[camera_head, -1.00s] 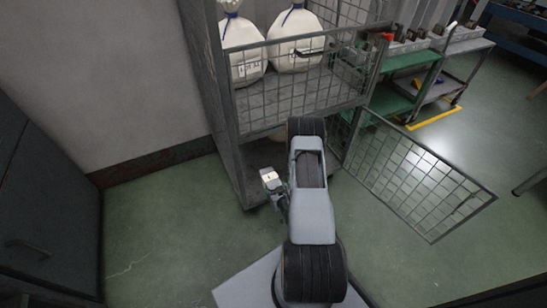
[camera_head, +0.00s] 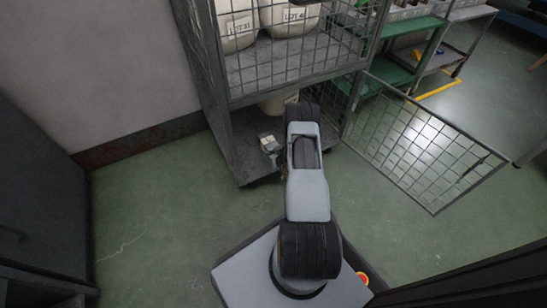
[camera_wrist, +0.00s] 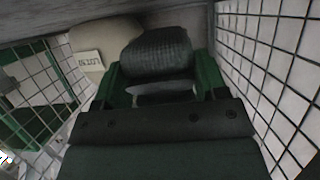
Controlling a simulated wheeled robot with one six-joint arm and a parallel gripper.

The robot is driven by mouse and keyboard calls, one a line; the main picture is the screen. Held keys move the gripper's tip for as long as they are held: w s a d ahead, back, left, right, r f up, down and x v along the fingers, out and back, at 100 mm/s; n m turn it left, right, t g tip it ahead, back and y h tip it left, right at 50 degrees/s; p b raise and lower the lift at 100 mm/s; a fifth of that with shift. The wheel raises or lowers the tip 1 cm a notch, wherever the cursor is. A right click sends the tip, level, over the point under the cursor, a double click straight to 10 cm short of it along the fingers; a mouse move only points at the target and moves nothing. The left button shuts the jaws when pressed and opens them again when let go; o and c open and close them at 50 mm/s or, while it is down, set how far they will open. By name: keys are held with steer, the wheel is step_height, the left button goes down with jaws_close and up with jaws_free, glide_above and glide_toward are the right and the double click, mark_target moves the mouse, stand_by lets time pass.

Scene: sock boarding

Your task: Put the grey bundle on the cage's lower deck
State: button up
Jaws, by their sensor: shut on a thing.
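The grey bundle (camera_wrist: 157,52) is a dark, ribbed-looking roll between the green fingers of my gripper (camera_wrist: 163,88) in the wrist view. My gripper is shut on it. The wire cage (camera_head: 205,95) stands ahead, and my arm reaches into its lower bay. The lower deck (camera_head: 240,150) shows as a grey floor left of my arm in the head view. I cannot tell whether the bundle touches the deck.
A cream labelled bag (camera_wrist: 95,58) stands on the lower deck beside the bundle; its base also shows in the head view (camera_head: 272,106). White bags (camera_head: 290,17) stand on the upper deck. Mesh walls flank my gripper. The mesh gate (camera_head: 425,150) hangs open to the right.

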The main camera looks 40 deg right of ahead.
steer(key=shift+w+d+f, duration=0.15)
steer(key=shift+w+f, duration=0.05)
steer(key=shift+f, duration=0.25)
step_height(320, 180, down, 3)
steer(key=shift+d+b, duration=0.1)
steer(key=shift+b, duration=0.9)
steer(key=o, duration=1)
